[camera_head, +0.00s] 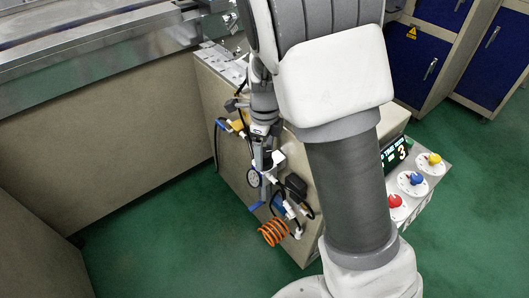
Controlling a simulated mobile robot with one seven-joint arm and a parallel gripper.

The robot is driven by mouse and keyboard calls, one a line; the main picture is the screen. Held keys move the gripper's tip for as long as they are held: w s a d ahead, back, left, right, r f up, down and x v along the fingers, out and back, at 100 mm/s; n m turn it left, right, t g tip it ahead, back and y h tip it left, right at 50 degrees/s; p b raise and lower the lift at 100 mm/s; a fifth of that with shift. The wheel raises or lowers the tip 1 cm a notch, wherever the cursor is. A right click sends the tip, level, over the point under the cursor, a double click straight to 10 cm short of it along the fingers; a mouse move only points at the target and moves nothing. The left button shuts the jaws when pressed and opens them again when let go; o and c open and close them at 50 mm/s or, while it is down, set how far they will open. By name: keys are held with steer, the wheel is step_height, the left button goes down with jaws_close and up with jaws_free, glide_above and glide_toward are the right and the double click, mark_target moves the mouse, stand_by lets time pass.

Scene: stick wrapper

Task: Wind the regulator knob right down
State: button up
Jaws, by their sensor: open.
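A small round pressure gauge (253,178) with a white dial sits on the side of the beige machine (232,133), in the head view. It seems to belong to the regulator. My gripper (266,160) points down right at the fittings just above and beside the gauge. It is open, but its fingertips are small and partly merge with the fittings. The regulator knob cannot be made out clearly; my gripper seems to cover it. I cannot tell whether the fingers touch it.
Black hoses, a black box (296,186) and an orange coiled hose (273,232) crowd the panel. A control panel has red (395,201), blue (417,179) and yellow (434,159) knobs. My arm hides the machine's middle. Green floor (160,245) lies clear at left.

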jaws_close()
stand_by(0.3)
steer(key=shift+r+n+p, duration=0.1)
steer(key=shift+n+p, duration=0.2)
